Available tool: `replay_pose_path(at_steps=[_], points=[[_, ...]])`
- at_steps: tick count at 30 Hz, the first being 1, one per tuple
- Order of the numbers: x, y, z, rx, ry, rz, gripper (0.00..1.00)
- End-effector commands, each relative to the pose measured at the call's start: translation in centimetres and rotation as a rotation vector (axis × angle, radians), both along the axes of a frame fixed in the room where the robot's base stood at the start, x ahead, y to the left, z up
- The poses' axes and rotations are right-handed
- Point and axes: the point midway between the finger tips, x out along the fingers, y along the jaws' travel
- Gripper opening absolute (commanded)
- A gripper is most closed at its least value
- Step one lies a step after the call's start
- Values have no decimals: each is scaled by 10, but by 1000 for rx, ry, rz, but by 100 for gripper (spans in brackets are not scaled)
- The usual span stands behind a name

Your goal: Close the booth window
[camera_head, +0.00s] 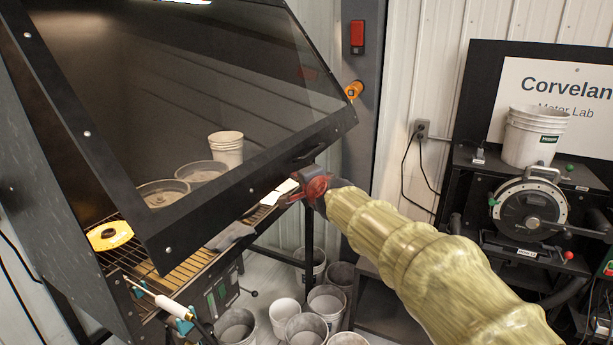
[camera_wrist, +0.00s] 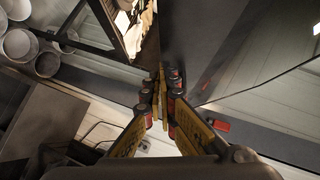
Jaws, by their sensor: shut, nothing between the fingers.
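The booth window (camera_head: 200,90) is a large dark tinted pane in a black frame. It is tilted outward, with its lower edge standing clear of the booth's opening. A small dark handle (camera_head: 313,151) sits near the right end of its lower frame bar. My gripper (camera_head: 287,197) is at the lower right of the window, just under that bar. In the wrist view my gripper (camera_wrist: 161,80) has its fingers together and empty. The window's frame and pane (camera_wrist: 265,45) lie close to the right of the fingertips; I cannot tell if they touch.
Inside the booth are a slatted rack (camera_head: 180,262), a yellow object (camera_head: 109,235) and pale tubs (camera_head: 226,147). Several buckets (camera_head: 307,330) stand on the floor below. A bench with a dial machine (camera_head: 530,212) is at right. A grey post (camera_head: 362,90) stands behind.

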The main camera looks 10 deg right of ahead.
Motion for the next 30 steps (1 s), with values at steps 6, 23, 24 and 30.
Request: replay_pose_path(at_steps=[6, 23, 24, 30], points=[[9, 14, -14, -2, 2, 2, 0], [48, 72, -61, -1, 3, 3, 0], [51, 77, -65, -1, 4, 2, 0], [68, 102, -80, -1, 3, 3, 0]])
